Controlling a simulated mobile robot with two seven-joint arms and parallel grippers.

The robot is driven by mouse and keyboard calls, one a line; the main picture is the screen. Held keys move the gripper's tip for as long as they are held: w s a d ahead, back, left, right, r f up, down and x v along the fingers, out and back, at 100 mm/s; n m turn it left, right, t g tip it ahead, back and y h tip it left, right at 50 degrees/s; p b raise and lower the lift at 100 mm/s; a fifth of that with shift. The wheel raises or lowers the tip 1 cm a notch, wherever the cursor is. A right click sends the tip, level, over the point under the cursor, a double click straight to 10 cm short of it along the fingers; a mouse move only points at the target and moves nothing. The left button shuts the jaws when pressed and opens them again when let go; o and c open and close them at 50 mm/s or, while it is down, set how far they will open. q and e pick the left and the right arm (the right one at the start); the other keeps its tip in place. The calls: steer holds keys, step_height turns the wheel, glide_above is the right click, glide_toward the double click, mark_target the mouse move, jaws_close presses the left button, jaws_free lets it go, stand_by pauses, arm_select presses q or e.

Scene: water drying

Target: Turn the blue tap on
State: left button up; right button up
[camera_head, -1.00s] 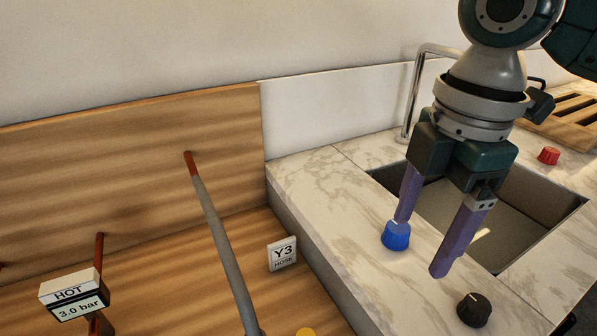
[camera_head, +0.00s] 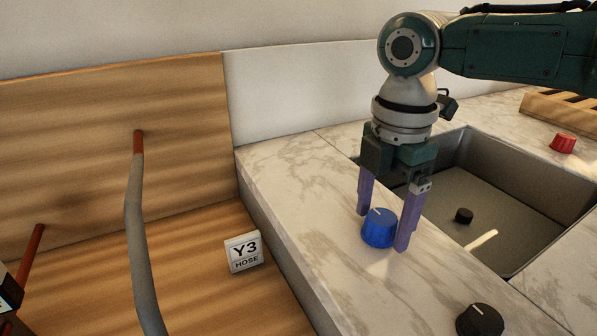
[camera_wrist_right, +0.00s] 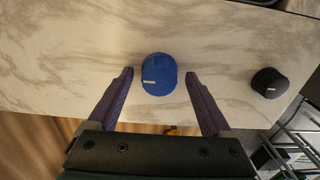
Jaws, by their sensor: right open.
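The blue tap (camera_head: 379,229) is a round blue knob with a pale marker line, standing on the marble counter left of the sink. My right gripper (camera_head: 384,230) points down over it, open, with one purple finger on each side of the knob. In the right wrist view the blue tap (camera_wrist_right: 159,75) lies between and slightly beyond the two fingertips (camera_wrist_right: 160,73), with a gap on both sides. I cannot see the fingers touching it. My left gripper is not in view.
A black knob (camera_head: 480,320) stands nearer on the counter, and a red knob (camera_head: 562,143) beyond the sink (camera_head: 520,205). The counter's left stretch (camera_head: 290,180) is clear.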

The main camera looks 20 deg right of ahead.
steer(key=shift+f, duration=0.3)
jaws_close()
stand_by(0.6)
